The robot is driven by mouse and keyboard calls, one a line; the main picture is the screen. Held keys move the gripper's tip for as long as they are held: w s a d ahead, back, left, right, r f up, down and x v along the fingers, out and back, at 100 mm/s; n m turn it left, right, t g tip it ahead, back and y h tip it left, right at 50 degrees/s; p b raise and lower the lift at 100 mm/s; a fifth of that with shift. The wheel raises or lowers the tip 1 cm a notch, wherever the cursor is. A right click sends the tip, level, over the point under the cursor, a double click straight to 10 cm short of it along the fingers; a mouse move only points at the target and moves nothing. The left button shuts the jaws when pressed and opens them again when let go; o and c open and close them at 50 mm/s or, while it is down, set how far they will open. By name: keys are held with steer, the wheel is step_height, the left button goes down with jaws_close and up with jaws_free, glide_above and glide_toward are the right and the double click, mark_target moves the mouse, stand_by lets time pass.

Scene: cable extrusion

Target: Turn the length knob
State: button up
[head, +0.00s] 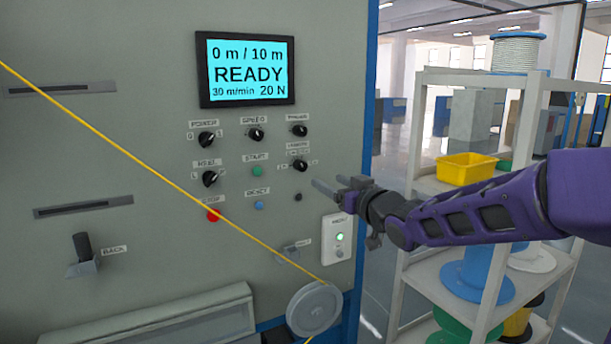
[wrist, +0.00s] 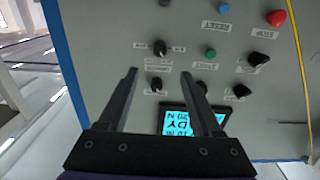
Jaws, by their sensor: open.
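The length knob (head: 300,165) is a black knob in the right column of the grey panel, with a label above it and small marks around it. In the wrist view, which shows the panel upside down, the length knob (wrist: 159,47) appears beyond the fingertips, between their lines. My gripper (head: 328,182) is open and empty, a little right of and below the knob in the head view. In the wrist view my gripper (wrist: 160,74) has its two fingers wide apart, with nothing between them. No contact with the knob shows.
Another knob (head: 299,130) sits just above, with the speed knob (head: 256,135) to its left. The green start button (head: 257,171) and red stop button (head: 213,215) are nearby. The screen (head: 246,70) reads 0 m / 10 m, READY. A yellow cable (head: 140,148) crosses the panel's front.

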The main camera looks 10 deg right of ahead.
mark_target(303, 168)
steer(key=b+x, duration=0.2)
steer(key=x, duration=1)
steer(key=shift+w+a+f, duration=0.1)
steer(key=shift+w, duration=0.2)
jaws_close()
